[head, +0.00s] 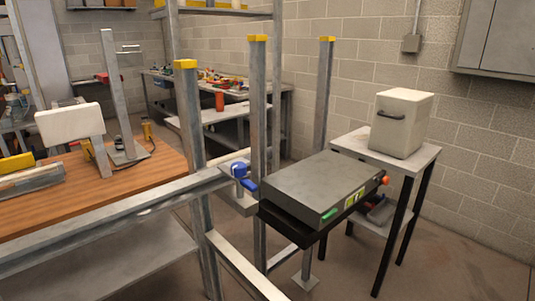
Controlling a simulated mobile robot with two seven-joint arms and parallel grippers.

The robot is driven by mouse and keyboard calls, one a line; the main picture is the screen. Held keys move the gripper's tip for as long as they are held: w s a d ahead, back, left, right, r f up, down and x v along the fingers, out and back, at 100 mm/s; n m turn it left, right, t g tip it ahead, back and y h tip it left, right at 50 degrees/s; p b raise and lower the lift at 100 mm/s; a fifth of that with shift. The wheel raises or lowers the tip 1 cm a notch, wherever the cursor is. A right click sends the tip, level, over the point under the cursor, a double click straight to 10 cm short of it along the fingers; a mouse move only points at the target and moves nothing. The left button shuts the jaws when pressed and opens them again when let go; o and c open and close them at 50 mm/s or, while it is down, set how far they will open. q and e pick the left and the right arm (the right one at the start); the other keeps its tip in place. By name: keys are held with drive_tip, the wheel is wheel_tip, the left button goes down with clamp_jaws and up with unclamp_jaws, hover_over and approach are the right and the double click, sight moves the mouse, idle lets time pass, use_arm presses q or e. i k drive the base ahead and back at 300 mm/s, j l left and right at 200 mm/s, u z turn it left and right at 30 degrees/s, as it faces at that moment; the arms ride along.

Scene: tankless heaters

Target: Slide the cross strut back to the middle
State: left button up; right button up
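A long grey metal strut (110,213), which I take to be the cross strut, runs from the lower left edge up to the middle. Its right end passes beside a grey upright (192,130) with a yellow cap. A blue clamp-like part (241,174) sits on a small grey plate near that end, against a second upright (258,100). Whether the clamp grips the strut, I cannot tell. A paler beam (243,268) slants down to the right, low on the frame. Neither of my grippers is in view.
A flat grey unit (320,186) on a black support stands right of the uprights. A third upright (323,100) rises behind it. A small table (350,143) holds a white box (401,122). A wooden bench (110,184) is at the left. Floor at lower right is clear.

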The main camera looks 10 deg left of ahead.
sight(18, 255)
drive_tip(key=k+j+u, duration=0.1)
drive_tip(key=u, duration=1.1)
